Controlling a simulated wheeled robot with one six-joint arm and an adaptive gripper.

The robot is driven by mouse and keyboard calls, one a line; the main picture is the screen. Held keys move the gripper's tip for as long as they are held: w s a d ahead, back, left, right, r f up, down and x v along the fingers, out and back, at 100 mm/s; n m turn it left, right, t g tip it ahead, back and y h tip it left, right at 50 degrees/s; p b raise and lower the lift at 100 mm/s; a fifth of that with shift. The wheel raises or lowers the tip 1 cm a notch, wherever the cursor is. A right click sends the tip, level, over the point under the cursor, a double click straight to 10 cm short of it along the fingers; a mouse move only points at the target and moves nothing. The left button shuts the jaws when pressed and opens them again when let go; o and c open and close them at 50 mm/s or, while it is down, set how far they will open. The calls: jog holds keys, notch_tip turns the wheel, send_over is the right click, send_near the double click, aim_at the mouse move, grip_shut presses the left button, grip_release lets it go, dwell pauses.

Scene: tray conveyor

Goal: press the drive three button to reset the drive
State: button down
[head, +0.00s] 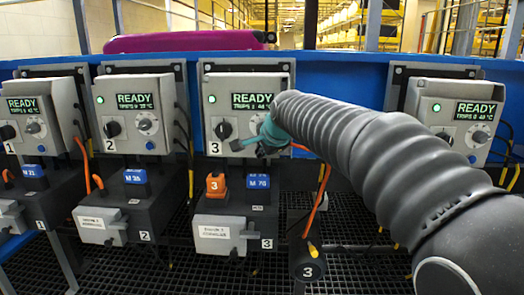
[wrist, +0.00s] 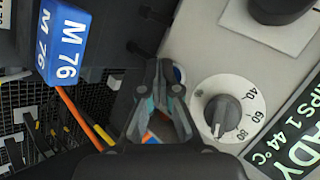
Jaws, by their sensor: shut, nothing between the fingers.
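The drive three box (head: 208,150) is grey, marked 3, with a lit green lamp and a READY display (head: 252,102). The display also shows in the wrist view (wrist: 296,148). My gripper (head: 240,146) is shut and empty at the lower front of this box, and its fingers also show in the wrist view (wrist: 167,72). A blue button (wrist: 178,73) is mostly hidden behind the fingertips, beside the white dial (wrist: 226,110). My gripper covers the button in the head view. I cannot tell whether the fingertips touch it.
Similar READY boxes stand at left, the number 2 box (head: 171,95) among them, and at right (head: 415,125). Below drive three are an orange block (head: 216,186) and a blue M 76 block (wrist: 65,45). Orange cables (wrist: 80,118) hang near my gripper.

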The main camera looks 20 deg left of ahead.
aim_at(260, 175)
jog(key=shift+s+d, duration=0.15)
jog(key=shift+s, duration=0.45)
jog(key=shift+s+d+b, duration=0.2)
jog(key=shift+s+b, duration=0.25)
jog(key=shift+s, duration=0.35)
jog(key=shift+s+d+b, duration=0.15)
jog(key=shift+s+b, duration=0.3)
jog(key=shift+s, duration=0.4)
jog(key=shift+s+d+b, duration=0.2)
jog(key=shift+s+b, duration=0.25)
jog(key=shift+s, duration=0.35)
jog(key=s+d+n+h+p, duration=0.2)
jog(key=s+d, duration=0.2)
jog(key=d, duration=0.9)
jog(key=s+d+f+n+h+p, duration=0.1)
jog(key=s+d+f+n, duration=0.1)
jog(key=s+d+f, duration=0.2)
jog(key=s+d+f+n+g+h+p, duration=0.1)
jog(key=s+d+f, duration=0.3)
jog(key=s+d, duration=0.7)
jog(key=s+d+f+n+g+h+p, duration=0.1)
jog(key=s+d+f+n+p, duration=0.2)
jog(key=s+d, duration=0.5)
jog(key=shift+s+f+h, duration=0.4)
jog(key=shift+s+f, duration=0.05)
jog(key=shift+s, duration=0.1)
